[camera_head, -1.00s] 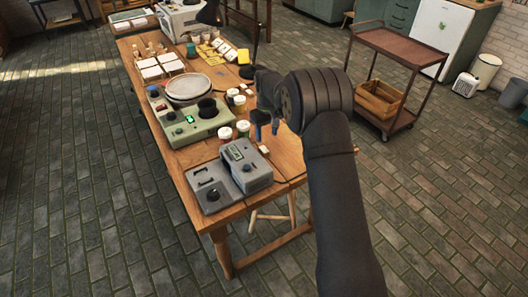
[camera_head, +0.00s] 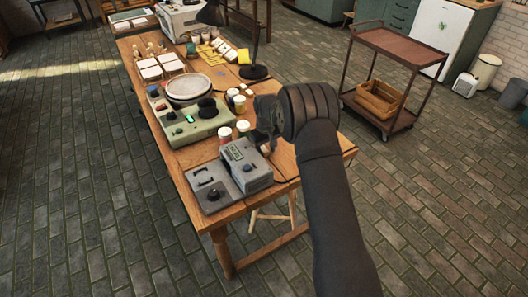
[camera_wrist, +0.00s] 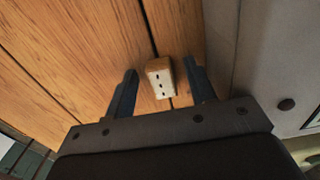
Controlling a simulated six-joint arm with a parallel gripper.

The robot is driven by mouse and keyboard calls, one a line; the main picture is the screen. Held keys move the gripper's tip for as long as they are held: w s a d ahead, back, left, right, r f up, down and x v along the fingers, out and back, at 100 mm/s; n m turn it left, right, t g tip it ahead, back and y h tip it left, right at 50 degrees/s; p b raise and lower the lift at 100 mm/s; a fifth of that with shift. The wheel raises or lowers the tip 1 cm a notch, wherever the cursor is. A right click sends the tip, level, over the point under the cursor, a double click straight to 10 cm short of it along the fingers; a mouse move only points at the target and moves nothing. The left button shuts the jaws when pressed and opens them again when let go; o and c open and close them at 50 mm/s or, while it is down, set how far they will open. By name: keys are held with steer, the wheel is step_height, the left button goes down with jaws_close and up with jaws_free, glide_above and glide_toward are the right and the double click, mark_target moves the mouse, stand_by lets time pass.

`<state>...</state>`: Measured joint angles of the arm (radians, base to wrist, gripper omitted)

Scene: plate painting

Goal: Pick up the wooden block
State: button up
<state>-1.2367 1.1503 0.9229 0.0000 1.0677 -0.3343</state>
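The wooden block (camera_wrist: 159,78) lies on the wooden table, with a pale face and a row of dark dots. The fingers are open. In the head view my gripper (camera_head: 268,145) is low over the table beside the grey device, and it hides most of the block.
A grey device (camera_head: 245,165) stands right beside my gripper; its grey side also fills the right of the wrist view (camera_wrist: 270,50). Paint jars (camera_head: 243,127) and a green machine (camera_head: 190,122) stand further left.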

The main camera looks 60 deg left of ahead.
steer(key=c, duration=1)
